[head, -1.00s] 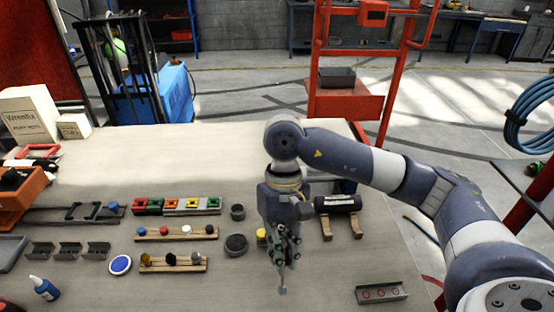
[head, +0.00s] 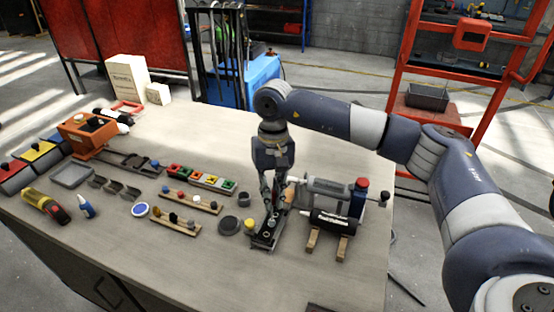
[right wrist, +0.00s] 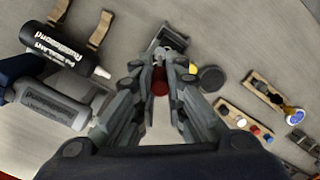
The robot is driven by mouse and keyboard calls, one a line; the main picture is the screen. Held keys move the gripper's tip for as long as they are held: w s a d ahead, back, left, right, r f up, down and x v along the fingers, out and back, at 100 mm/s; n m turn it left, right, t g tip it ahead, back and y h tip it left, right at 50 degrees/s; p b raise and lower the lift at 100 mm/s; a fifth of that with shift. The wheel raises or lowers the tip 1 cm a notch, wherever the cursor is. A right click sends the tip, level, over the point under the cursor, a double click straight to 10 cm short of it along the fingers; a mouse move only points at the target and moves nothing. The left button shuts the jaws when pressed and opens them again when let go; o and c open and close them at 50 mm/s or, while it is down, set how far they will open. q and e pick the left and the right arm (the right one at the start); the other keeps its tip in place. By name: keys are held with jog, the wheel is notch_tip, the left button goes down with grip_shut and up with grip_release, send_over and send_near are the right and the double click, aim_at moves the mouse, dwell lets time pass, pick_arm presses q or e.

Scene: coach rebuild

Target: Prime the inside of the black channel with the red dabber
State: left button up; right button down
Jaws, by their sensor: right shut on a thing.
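A dark channel (head: 258,244) with round marks inside lies on the table below my right gripper. My right gripper (head: 270,212) points down over its far end, its fingers covering part of it. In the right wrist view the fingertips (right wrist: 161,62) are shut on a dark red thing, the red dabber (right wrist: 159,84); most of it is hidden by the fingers. Part of the channel (right wrist: 172,38) shows just beyond them. I cannot tell whether the dabber touches the channel's inside. My left gripper is not in view.
Right of the gripper are a black cartridge (head: 331,221) on wooden rests and a grey cartridge (head: 328,189). A dark round puck (head: 229,225) and a yellow-topped piece (head: 249,226) stand close on the left. Racks of small coloured pieces (head: 190,201) lie farther left.

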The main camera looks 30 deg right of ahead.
pick_arm(q)
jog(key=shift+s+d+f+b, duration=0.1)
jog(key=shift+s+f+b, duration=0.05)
jog(key=shift+b, duration=0.25)
pick_arm(e)
jog(key=w+d+t, duration=0.1)
jog(key=w+d, duration=0.3)
jog(key=w, duration=0.1)
jog(key=shift+w+f+m+h, duration=0.2)
jog(key=shift+f+m+h, duration=0.2)
jog(key=shift+s, duration=0.1)
